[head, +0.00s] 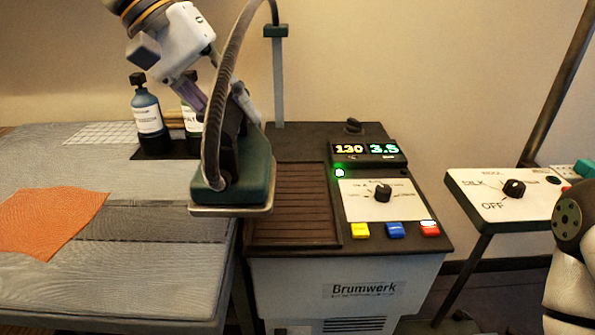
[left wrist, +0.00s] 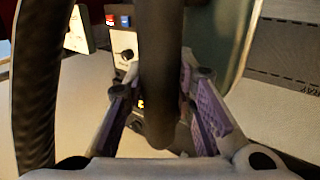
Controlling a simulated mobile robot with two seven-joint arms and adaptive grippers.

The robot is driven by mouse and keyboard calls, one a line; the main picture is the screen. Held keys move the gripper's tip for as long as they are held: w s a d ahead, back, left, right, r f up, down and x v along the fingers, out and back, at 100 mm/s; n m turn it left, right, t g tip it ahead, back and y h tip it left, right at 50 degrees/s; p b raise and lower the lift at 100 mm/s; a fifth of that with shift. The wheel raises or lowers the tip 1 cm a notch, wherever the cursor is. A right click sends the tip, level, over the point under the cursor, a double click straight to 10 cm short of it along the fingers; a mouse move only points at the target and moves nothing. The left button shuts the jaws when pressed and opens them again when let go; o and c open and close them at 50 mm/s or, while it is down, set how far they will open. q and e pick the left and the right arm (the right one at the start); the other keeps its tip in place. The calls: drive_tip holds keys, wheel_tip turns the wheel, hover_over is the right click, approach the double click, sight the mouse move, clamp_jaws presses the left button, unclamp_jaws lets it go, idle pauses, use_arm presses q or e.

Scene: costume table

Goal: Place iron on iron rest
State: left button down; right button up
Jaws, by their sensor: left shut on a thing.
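The green iron (head: 255,175), with a pale soleplate, is held by my left gripper (head: 220,100). In the left wrist view, a dark handle (left wrist: 160,60) runs between the purple pads of my left gripper (left wrist: 165,115); the green body (left wrist: 230,35) shows behind. The iron rest (head: 290,205), a dark ribbed panel on the Brumwerk station, lies just right of the iron. The iron appears raised over the gap between ironing board and station, overlapping the rest's left edge in the picture; its exact height is unclear. My right gripper is out of view.
A dark ribbed hose (head: 232,55) arches up from the iron. The grey ironing board (head: 110,295) holds an orange cloth (head: 45,220), with bottles (head: 148,115) behind. The station's control panel (head: 375,200) is right of the rest. A second panel (head: 510,195) stands farther right.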

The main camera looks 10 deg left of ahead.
use_arm(q)
drive_tip(key=w+d+f+b, duration=0.2)
drive_tip(key=w+d+f, duration=0.4)
drive_tip(key=f, duration=0.5)
drive_tip(key=shift+w+d, duration=0.3)
drive_tip(key=shift+w, duration=0.9)
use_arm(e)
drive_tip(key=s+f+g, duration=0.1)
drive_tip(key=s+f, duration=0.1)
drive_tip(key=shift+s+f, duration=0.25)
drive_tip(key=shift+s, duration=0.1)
use_arm(q)
drive_tip(key=shift+f, duration=0.1)
drive_tip(key=c, duration=1.8)
unclamp_jaws()
drive_tip(key=shift+f, duration=0.2)
drive_tip(key=o, duration=0.5)
drive_tip(key=shift+c, duration=0.2)
